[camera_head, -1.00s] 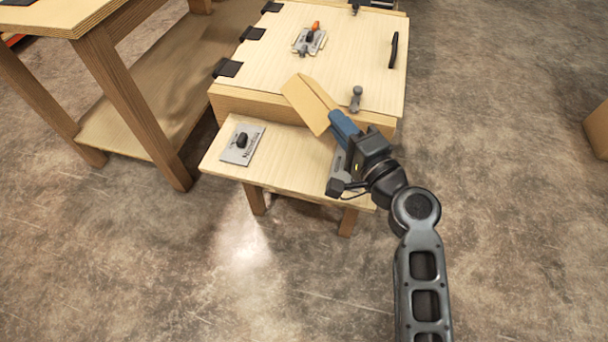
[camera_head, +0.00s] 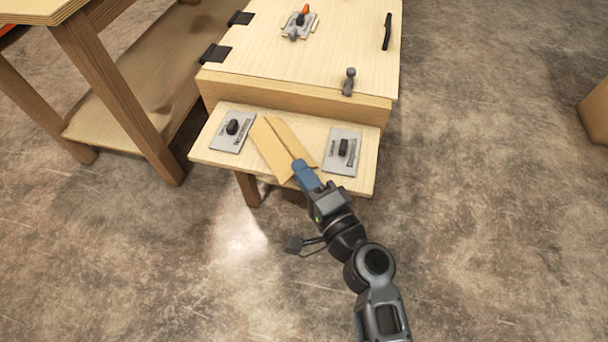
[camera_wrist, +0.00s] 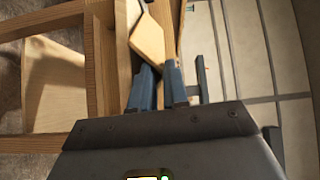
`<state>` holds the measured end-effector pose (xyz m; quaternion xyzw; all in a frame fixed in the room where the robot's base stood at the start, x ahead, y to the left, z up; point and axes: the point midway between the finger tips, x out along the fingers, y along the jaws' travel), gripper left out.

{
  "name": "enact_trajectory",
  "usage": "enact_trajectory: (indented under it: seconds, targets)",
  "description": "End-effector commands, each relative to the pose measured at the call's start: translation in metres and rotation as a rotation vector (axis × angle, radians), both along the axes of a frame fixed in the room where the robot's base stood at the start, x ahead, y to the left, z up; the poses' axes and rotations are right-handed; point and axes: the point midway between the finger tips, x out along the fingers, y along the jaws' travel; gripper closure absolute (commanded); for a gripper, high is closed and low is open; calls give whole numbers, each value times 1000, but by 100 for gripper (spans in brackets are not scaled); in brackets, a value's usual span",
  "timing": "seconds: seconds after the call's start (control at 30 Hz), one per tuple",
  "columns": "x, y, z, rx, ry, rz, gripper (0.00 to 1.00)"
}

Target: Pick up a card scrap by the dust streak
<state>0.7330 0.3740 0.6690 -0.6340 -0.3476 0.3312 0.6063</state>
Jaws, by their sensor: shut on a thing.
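The card scrap (camera_head: 270,145) is a tan, folded piece with a crease along its length. My gripper (camera_head: 303,171) has blue fingers shut on the card's near end, and the card points away from it over the console's low front shelf. In the wrist view the card (camera_wrist: 148,40) extends beyond the blue fingertips of my gripper (camera_wrist: 158,74). From these views I cannot tell whether the card touches the shelf. I cannot make out a dust streak.
The front shelf (camera_head: 210,155) carries a left switch plate (camera_head: 233,132) and a right switch plate (camera_head: 342,152), either side of the card. Behind is the raised console panel (camera_head: 330,50) with a grey knob (camera_head: 349,82), a black handle (camera_head: 387,32) and an orange-tipped switch (camera_head: 301,22). A wooden table (camera_head: 90,85) stands left.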

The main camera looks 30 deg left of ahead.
Motion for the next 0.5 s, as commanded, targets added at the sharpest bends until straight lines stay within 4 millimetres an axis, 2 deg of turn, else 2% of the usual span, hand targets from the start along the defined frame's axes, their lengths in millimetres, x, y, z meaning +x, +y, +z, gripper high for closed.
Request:
enact_trajectory:
  seconds: [0.33,0.37,0.47,0.5]
  targets:
    - [0,0,-3,0,-1,-1,100]
    - [1,0,-2,0,-1,-1,84]
    - [0,0,-1,0,0,-1,75]
    - [0,0,-1,0,0,-1,75]
